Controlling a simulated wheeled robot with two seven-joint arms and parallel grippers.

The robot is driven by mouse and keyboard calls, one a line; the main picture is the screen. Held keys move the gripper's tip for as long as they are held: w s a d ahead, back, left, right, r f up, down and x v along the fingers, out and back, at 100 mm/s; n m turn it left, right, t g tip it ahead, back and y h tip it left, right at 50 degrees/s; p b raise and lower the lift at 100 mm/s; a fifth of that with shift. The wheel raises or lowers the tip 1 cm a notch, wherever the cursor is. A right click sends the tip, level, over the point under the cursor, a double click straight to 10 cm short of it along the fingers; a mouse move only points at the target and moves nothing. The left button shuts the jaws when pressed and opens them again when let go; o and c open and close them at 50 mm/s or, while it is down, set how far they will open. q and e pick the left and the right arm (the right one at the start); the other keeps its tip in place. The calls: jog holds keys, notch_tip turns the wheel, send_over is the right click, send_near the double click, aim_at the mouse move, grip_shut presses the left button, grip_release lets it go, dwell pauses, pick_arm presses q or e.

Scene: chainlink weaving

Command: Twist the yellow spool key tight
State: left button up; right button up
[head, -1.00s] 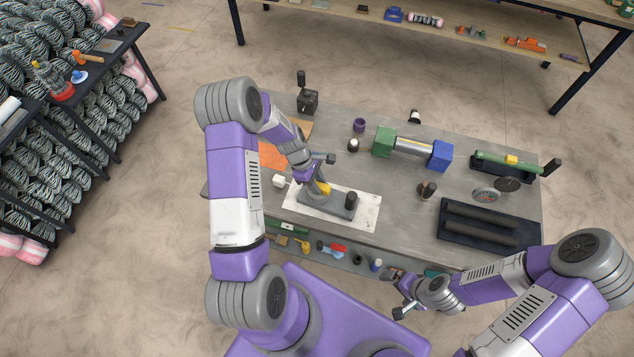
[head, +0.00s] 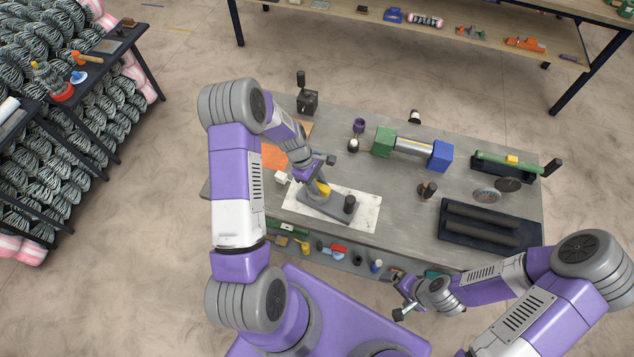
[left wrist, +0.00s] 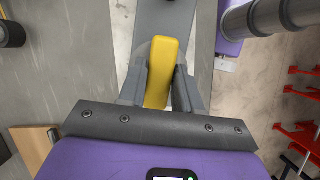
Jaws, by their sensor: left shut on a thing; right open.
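The yellow spool key (head: 323,188) stands on a grey fixture base (head: 317,205) that lies on a white board (head: 366,210) at the near left of the bench. A black post (head: 349,204) rises from the base's right end. My left gripper (head: 319,184) is shut on the key from above and hides part of it. In the left wrist view the yellow key (left wrist: 161,72) sits between the two grey fingers. How tight it is cannot be seen. My right gripper (head: 402,298) is open and empty at the bench's front edge.
A green and blue-ended roller (head: 412,147) stands at the back middle of the bench. A dark tray with two rods (head: 486,227) lies at the right. A lower shelf holds small parts.

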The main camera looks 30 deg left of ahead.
dwell(0.9)
pick_arm(q)
jog(key=o, duration=1)
jog(key=v, duration=0.7)
jog(key=shift+a+r, duration=0.1)
jog(key=shift+r, duration=0.2)
jog(key=shift+b, duration=0.3)
